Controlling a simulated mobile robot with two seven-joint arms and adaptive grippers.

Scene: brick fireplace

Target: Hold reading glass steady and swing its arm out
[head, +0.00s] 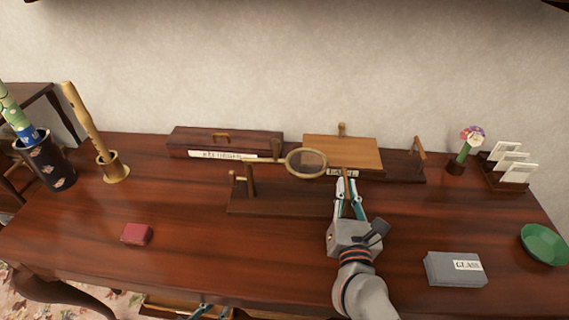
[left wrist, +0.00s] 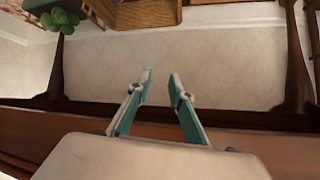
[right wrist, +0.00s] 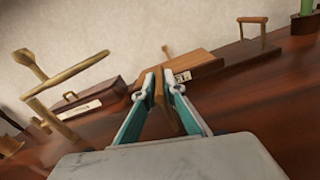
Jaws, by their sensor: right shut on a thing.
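The reading glass (head: 306,149) has a round brass ring and an arm reaching left above a dark wooden stand (head: 270,203). Brass posts rise at the stand's left end. In the right wrist view the brass parts (right wrist: 68,74) show at left. My right gripper (head: 346,182) is at the stand's right end, below and right of the ring, shut on a brown wooden upright (right wrist: 165,108). How the upright joins the stand is hidden. My left gripper (left wrist: 160,77) is open and empty; only its teal tips show at the head view's bottom edge.
Behind the stand are a dark long box (head: 225,139) and a wooden slanted board (head: 342,150). A grey box (head: 440,270) and green bowl (head: 544,243) stand at right, a small red box (head: 136,233) at left. The desk's front middle is clear.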

